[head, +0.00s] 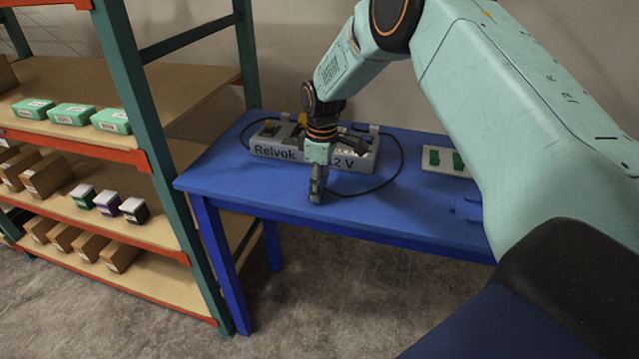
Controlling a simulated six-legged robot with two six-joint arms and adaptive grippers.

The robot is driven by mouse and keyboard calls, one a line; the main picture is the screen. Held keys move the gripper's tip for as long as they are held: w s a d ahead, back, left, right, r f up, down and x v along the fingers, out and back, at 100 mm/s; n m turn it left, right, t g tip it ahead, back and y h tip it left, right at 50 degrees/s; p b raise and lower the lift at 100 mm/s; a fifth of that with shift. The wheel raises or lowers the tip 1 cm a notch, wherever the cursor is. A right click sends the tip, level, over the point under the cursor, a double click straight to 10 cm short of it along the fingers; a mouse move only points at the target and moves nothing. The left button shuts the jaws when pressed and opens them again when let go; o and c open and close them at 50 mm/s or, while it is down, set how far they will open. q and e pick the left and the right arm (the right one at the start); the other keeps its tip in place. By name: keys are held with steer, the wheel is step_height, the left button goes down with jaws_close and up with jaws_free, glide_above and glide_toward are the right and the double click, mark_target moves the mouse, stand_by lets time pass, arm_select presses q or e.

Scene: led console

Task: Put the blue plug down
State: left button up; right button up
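My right gripper (317,186) points down over the front part of the blue table, in front of the console (270,151). Its fingers show from the side and look close together; I cannot tell whether they are shut or how high the tips are. A black cable (401,160) loops from the console's right side round to the fingertips. I cannot make out the blue plug; the fingers may hide it at this end of the cable. The console is a grey box with dark lettering, partly hidden by my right arm. My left gripper is not in view.
The blue table (245,192) has free room left of the gripper. A pale panel with green pieces (434,157) lies at the right. A low blue object (466,209) is partly behind my arm. A shelf rack (150,130) with boxes stands at the left.

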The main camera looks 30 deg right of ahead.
steer(key=shift+o, duration=0.2)
steer(key=shift+a+r, duration=0.1)
steer(key=shift+a, duration=0.05)
steer(key=shift+s+r, duration=0.15)
steer(key=shift+r, duration=0.05)
step_height(320, 180, up, 7)
steer(key=shift+f, duration=0.1)
steer(key=shift+s+r, duration=0.15)
steer(key=shift+r, duration=0.35)
steer(key=shift+f, duration=0.1)
steer(key=shift+w, duration=0.2)
steer(key=shift+s, duration=0.2)
steer(key=shift+w, duration=0.15)
